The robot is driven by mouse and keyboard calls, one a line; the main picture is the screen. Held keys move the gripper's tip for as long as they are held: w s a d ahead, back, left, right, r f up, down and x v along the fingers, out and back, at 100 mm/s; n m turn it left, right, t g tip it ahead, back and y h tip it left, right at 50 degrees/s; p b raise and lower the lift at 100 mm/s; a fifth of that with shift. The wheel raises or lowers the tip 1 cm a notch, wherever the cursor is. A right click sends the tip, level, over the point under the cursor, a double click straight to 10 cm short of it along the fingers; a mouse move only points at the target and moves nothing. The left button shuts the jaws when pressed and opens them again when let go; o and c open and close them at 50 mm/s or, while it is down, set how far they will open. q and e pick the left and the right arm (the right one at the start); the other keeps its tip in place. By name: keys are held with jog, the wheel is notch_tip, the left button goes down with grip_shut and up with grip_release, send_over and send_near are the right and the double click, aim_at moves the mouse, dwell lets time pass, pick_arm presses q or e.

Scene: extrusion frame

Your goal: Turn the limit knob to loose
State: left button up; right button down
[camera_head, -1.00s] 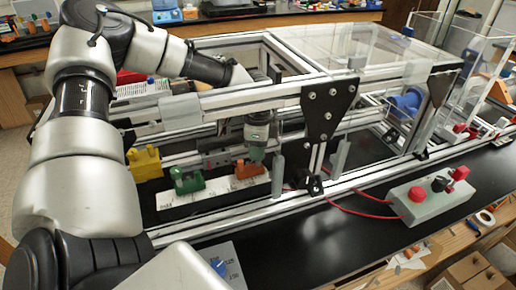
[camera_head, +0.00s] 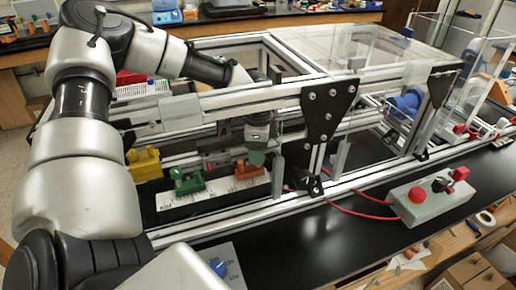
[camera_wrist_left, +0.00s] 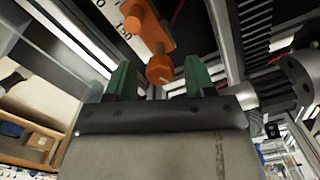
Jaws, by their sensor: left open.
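An orange block (camera_head: 250,170) sits on a white scale strip (camera_head: 215,192) inside the extrusion frame. In the left wrist view the orange block (camera_wrist_left: 150,28) carries a round orange knob (camera_wrist_left: 160,70). My left gripper (camera_head: 256,157) reaches down into the frame at the block. In the wrist view its green fingers (camera_wrist_left: 158,76) are open, one on each side of the orange knob. I cannot tell whether they touch it. The knob's setting is not readable. My right gripper is not in view.
Green (camera_head: 188,182) and yellow (camera_head: 145,163) blocks stand left of the orange one. Frame rails (camera_head: 250,97) and a black bracket (camera_head: 327,115) surround the arm. A grey button box (camera_head: 425,210) stands at the right. A panel with a blue knob (camera_head: 218,267) is at the bottom.

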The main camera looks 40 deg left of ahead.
pick_arm(q)
notch_tip(320, 180, up, 8)
jog(key=shift+f+b, duration=0.25)
jog(key=shift+b, duration=0.1)
dwell(0.4)
